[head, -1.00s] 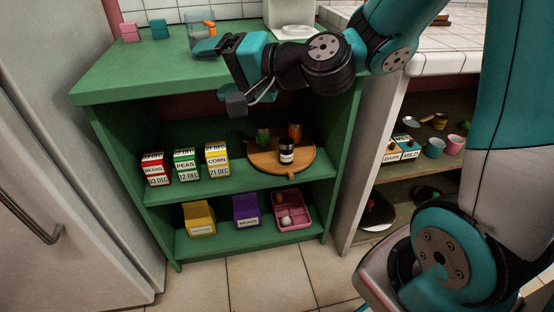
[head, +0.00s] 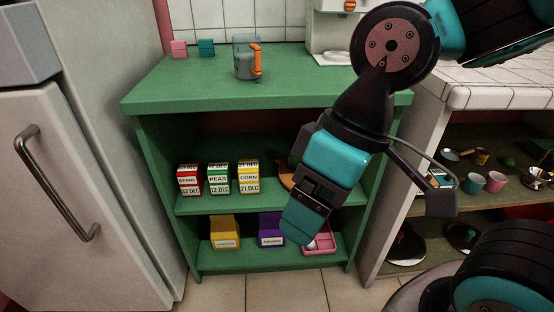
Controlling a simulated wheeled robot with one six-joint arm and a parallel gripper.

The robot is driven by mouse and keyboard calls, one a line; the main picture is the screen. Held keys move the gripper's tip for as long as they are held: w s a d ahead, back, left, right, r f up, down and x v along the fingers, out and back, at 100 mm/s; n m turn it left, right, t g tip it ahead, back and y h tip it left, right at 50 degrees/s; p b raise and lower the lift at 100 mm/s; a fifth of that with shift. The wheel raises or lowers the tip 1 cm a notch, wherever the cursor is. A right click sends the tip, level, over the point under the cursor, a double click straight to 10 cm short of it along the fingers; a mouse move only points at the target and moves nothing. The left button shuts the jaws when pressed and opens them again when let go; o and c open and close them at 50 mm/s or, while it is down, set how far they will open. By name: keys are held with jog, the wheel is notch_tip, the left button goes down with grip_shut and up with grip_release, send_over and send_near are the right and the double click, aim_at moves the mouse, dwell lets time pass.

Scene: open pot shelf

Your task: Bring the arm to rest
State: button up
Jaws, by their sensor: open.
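My gripper (head: 373,208) hangs in front of the right part of the green shelf unit (head: 275,91), below my arm's dark round joint. It points downward and its jaws are spread, with a teal part at left and a dark pad at right. Nothing shows between them. It hides much of the round wooden board (head: 285,178) and what stands on it, and part of the pink tray (head: 322,249). I cannot tell its exact distance from the shelf front.
Boxes such as the corn box (head: 248,177) stand on the middle shelf. A fridge (head: 85,190) is at left, a tiled counter (head: 480,97) at right. Some floor (head: 260,291) is clear.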

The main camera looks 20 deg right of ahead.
notch_tip(320, 180, up, 26)
jog(key=p, duration=2.5)
jog(key=shift+f, duration=0.15)
